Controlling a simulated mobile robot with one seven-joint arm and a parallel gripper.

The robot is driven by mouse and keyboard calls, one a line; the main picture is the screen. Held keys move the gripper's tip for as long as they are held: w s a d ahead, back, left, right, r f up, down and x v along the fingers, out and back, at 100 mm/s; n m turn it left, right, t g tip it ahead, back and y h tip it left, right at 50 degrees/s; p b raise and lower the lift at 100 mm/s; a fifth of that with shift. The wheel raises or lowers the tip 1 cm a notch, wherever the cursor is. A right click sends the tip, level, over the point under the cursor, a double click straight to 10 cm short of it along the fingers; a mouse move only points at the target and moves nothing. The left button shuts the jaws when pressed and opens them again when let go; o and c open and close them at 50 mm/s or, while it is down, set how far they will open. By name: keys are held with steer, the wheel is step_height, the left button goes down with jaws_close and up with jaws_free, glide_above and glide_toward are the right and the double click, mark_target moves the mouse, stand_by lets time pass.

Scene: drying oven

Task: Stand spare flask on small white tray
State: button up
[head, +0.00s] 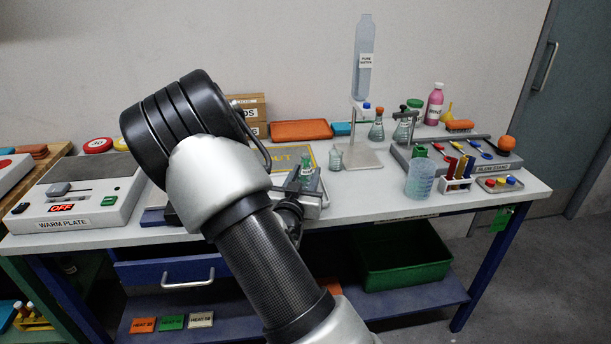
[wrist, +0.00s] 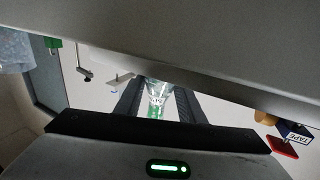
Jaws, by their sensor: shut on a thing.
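My gripper (head: 303,182) is over the front middle of the white bench, partly hidden behind my own arm. It is shut on a small clear flask with a green top (head: 306,165). In the wrist view the flask (wrist: 157,98), with a pale label and green part, sits between the two dark fingers (wrist: 157,108). The flask looks about upright in the head view. I cannot tell whether its base touches anything. I cannot make out a small white tray for certain; my arm hides part of the bench.
A stand with a tall bottle (head: 364,70) and small glass (head: 336,158) are right of my gripper. The warm plate (head: 75,200) is left. Bench surface right of the gripper is clear (head: 365,195).

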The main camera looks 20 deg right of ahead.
steer(key=shift+f, duration=0.25)
steer(key=o, duration=1.1)
steer(key=shift+r, duration=0.1)
